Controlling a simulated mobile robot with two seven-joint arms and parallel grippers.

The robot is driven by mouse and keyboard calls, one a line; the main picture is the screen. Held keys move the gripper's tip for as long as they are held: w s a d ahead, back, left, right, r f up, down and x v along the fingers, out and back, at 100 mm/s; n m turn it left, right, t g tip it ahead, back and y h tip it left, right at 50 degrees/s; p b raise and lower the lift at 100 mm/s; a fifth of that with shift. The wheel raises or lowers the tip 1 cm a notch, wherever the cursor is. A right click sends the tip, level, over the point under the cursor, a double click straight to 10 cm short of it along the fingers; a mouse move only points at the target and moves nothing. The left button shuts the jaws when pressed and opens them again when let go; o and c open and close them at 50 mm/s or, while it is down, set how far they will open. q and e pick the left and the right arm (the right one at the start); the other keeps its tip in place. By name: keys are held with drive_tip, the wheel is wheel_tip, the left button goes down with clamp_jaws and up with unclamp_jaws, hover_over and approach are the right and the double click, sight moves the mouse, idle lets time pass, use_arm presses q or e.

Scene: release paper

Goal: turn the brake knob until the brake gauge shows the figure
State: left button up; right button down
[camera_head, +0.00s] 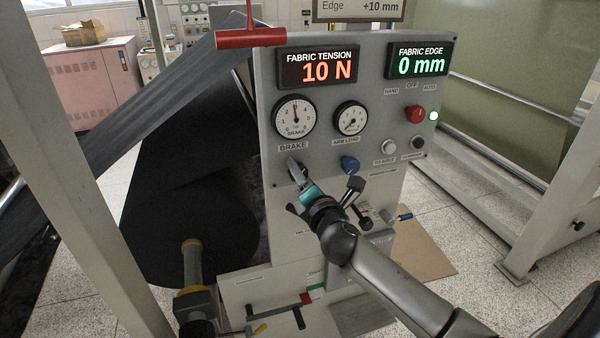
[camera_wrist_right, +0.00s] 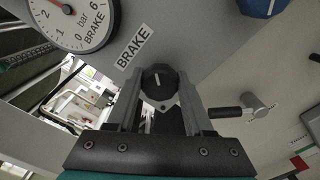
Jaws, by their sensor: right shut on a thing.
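The round white brake gauge (camera_head: 296,118) is on the grey panel, marked 0 to 6 bar. Its red needle points almost straight up, near 3. Part of this gauge (camera_wrist_right: 75,18) also shows at the top left of the right wrist view. The black brake knob (camera_wrist_right: 158,80), with a white line on it, sits below the BRAKE label. My right gripper (camera_wrist_right: 160,92) is shut on the knob, one finger on each side. In the head view my right gripper (camera_head: 297,170) largely hides the knob. My left gripper is not in view.
A blue knob (camera_head: 349,165) and the arm load gauge (camera_head: 350,118) are right of the gripper. A black lever (camera_head: 354,188) stands close to my wrist. The fabric tension display (camera_head: 318,69) reads 10 N; the fabric edge display (camera_head: 418,61) reads 0 mm. A black fabric roll (camera_head: 185,230) is left.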

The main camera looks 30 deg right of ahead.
drive_tip(key=m, duration=0.4)
drive_tip(key=shift+m, duration=0.4)
drive_tip(key=m+p, duration=0.1)
drive_tip(key=m, duration=0.3)
idle(0.4)
drive_tip(key=shift+c, duration=1.4)
unclamp_jaws()
drive_tip(key=shift+f, duration=0.1)
drive_tip(key=b+v, duration=0.1)
drive_tip(key=v, duration=1.4)
drive_tip(key=shift+b, duration=0.4)
